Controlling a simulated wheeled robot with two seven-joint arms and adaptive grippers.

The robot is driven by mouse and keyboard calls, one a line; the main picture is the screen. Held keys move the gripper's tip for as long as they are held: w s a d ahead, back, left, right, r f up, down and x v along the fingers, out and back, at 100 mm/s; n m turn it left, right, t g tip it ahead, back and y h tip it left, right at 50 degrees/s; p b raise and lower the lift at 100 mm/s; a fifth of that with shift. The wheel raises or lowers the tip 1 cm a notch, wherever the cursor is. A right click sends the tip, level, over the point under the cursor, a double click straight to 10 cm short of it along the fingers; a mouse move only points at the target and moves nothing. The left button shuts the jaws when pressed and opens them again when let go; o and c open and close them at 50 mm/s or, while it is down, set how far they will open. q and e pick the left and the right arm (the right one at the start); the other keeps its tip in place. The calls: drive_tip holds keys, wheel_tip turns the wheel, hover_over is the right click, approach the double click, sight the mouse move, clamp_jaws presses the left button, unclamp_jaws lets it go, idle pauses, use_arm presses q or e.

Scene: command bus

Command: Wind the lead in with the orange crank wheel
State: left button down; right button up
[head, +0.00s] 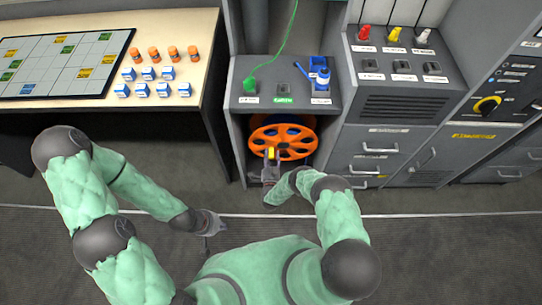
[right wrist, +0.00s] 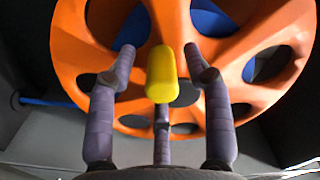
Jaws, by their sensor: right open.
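The orange crank wheel (head: 297,139) with round holes stands in an open bay under the grey console. Its yellow handle (right wrist: 161,75) sticks out toward my right gripper. My right gripper (head: 271,160) is at the wheel's lower left; in the right wrist view (right wrist: 160,62) its spread fingers are open around the handle, without a visible grip. A blue lead (right wrist: 42,101) shows at the left, with blue (right wrist: 210,20) behind the wheel, seen through its holes. My left gripper (head: 212,224) is low over the floor, away from the wheel; its fingers are too small to read.
Grey drawers (head: 372,147) stand right of the bay. A table (head: 180,30) with a grid board, orange jars and small blue-and-white blocks is left. The floor in front is clear.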

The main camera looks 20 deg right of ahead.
drive_tip(key=shift+w+d, duration=0.15)
drive_tip(key=shift+w, duration=0.35)
clamp_jaws()
drive_tip(key=shift+r, duration=0.1)
